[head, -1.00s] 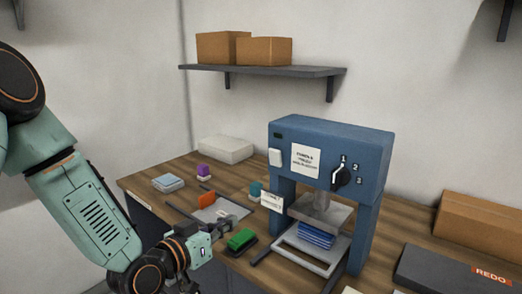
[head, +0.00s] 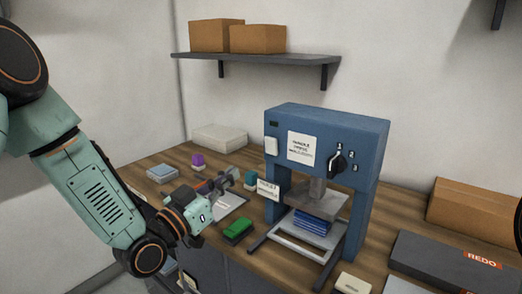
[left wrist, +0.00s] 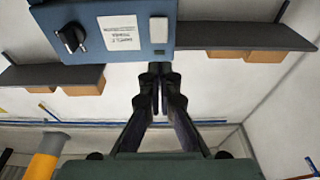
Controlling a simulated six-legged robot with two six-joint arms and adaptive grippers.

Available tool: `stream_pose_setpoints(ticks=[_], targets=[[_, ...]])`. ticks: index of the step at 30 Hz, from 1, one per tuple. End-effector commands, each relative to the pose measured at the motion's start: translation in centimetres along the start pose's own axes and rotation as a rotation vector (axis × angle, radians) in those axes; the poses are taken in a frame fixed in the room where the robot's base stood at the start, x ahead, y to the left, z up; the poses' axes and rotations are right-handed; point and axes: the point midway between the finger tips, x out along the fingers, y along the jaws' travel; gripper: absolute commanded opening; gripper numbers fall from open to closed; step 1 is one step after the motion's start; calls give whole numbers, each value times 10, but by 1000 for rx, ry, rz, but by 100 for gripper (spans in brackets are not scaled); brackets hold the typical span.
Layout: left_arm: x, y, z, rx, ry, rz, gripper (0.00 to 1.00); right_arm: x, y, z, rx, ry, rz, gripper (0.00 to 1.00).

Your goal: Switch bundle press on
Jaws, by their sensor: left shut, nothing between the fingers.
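The blue bundle press (head: 330,128) stands on the wooden bench, with a blue stack (head: 311,223) under its plate. Its front has a white switch (head: 271,146) at the left, a printed label (head: 304,147) and a black dial (head: 337,163) at the right. A small window above the switch looks dark. My left gripper (head: 233,174) is shut and empty, in front and to the left of the press, below switch height and apart from it. In the left wrist view the shut fingers (left wrist: 155,76) point toward the press, near the white switch (left wrist: 159,30). My right gripper is out of view.
A small white sign (head: 268,189) stands by the press's left leg. A green block (head: 238,230), a purple block (head: 198,160) and a tray (head: 230,205) lie on the bench. A dark REDO box (head: 440,262) and a cardboard box (head: 475,214) are at the right.

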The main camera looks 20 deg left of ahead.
Motion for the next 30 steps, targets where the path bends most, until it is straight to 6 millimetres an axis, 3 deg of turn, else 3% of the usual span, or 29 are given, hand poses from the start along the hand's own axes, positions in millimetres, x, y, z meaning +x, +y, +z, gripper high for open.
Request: stream_pose_setpoints(ticks=[21,30], targets=[[107,1,-1,0,2,1,0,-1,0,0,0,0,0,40],[122,0,-1,-3,2,-2,0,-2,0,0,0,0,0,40]])
